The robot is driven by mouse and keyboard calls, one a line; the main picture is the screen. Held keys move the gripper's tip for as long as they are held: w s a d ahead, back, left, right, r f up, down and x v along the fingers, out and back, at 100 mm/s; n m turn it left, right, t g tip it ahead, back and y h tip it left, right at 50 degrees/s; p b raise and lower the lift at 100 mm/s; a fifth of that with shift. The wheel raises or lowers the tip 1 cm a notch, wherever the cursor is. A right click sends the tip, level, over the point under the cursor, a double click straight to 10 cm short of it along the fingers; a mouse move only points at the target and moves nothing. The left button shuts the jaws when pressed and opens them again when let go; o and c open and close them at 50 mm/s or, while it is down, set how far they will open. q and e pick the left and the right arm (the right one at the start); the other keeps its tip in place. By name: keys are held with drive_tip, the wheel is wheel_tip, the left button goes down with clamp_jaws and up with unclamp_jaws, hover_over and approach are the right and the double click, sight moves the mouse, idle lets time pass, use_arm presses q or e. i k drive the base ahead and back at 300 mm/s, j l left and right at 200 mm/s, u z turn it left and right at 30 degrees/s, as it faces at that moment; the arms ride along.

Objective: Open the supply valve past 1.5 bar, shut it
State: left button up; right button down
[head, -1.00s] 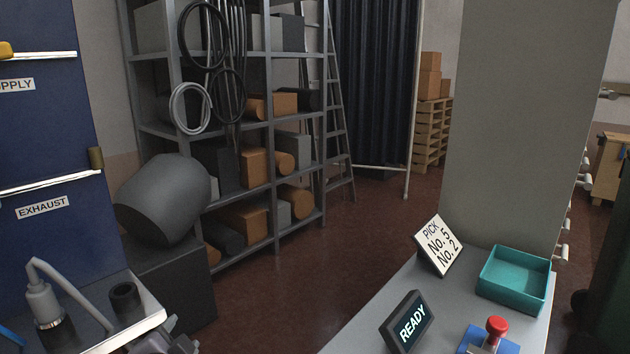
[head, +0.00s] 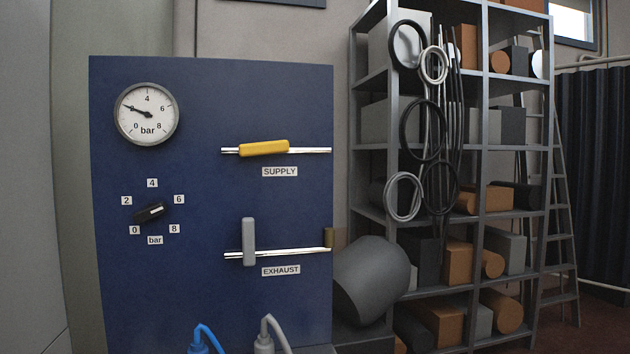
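A dark blue panel (head: 210,290) stands at the left. The supply valve's yellow handle (head: 264,148) lies along its silver pipe, almost level, above the SUPPLY label (head: 280,172). Below it, the exhaust valve's grey handle (head: 248,241) stands upright, across its pipe. The round white pressure gauge (head: 146,114) is at the panel's upper left, its black needle pointing left and slightly up, at about the 2 mark. A black knob (head: 151,212) sits below the gauge inside a ring of labels from 0 to 8 bar.
A dark grey drum (head: 372,280) stands right of the panel. Behind it is a metal shelf (head: 482,130) with boxes and hanging hoses. A ladder (head: 560,200) leans further right.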

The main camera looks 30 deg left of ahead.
sight(274, 147)
drive_tip(key=u, duration=1.4)
